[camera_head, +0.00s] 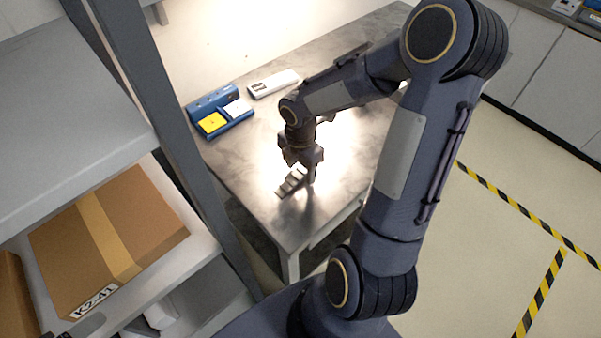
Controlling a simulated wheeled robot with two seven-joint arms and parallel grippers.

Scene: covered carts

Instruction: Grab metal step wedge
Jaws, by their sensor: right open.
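The metal step wedge (288,183) is a small grey stepped block on the metal table (240,178), near its front corner. My right gripper (304,178) points down right at the wedge, with its fingers beside or around the wedge's upper right end. The gripper is open. I cannot tell whether a finger touches the wedge. The gripper hides part of that end. My left gripper is not in view.
A blue holder (208,106) with a yellow pad and a white handheld device (273,84) are farther back on the table. A grey shelf post (180,130) and a cardboard box (150,215) stand at the left. The tabletop's left front is clear.

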